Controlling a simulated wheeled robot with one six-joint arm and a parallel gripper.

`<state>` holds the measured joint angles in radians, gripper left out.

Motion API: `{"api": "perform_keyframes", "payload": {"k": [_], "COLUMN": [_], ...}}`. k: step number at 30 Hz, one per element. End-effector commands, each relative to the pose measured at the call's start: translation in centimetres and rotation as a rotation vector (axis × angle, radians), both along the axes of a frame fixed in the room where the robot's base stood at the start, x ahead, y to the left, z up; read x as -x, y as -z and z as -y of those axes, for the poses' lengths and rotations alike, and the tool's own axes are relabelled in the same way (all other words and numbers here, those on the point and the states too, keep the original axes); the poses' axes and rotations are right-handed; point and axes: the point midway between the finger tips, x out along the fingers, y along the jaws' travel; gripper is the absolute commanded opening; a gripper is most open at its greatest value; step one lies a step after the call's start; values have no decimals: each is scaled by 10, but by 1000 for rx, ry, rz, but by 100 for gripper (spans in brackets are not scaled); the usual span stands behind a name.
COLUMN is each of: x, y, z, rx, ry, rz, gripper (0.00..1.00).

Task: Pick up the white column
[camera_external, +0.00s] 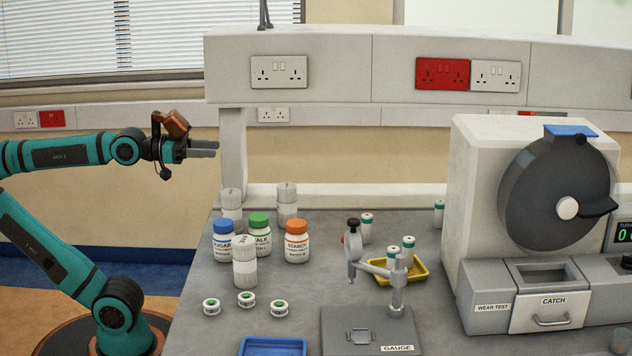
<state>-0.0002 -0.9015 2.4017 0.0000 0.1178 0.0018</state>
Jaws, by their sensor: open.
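Three white cylinders shaped like short columns stand on the grey bench. One (244,265) is in front of the bottles, one (287,204) is behind them, and one (231,204) is at the back left. I cannot tell which of them is the white column. My gripper (213,149) is at the left, above the bench's back left corner, pointing right. It is open and holds nothing. It is higher than all three cylinders and apart from them.
Blue-capped (223,243), green-capped (259,236) and orange-capped (297,243) bottles crowd the cylinders. Small round discs (246,299) lie in front. A gauge stand (370,330), yellow tray (419,271) and wear-test machine (480,200) are to the right. A shelf post (232,150) stands beside my gripper.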

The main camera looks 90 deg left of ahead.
Motion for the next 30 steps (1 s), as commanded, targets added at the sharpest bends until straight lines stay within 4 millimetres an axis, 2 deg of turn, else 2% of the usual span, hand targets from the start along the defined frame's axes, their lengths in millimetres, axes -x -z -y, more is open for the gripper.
{"api": "perform_keyframes", "payload": {"k": [4,6,13,17,20,30], "x": [0,0,-1,-8,-24,-100], "y": [0,0,0,-4,-11,-37], "z": [0,0,0,1,2,10], "rx": [0,1,1,-1,-7,-39], "ry": [0,0,0,2,6,30], "rz": [-1,-1,-2,-26,-74,-334], "gripper": [46,50,50,50,50,50]}}
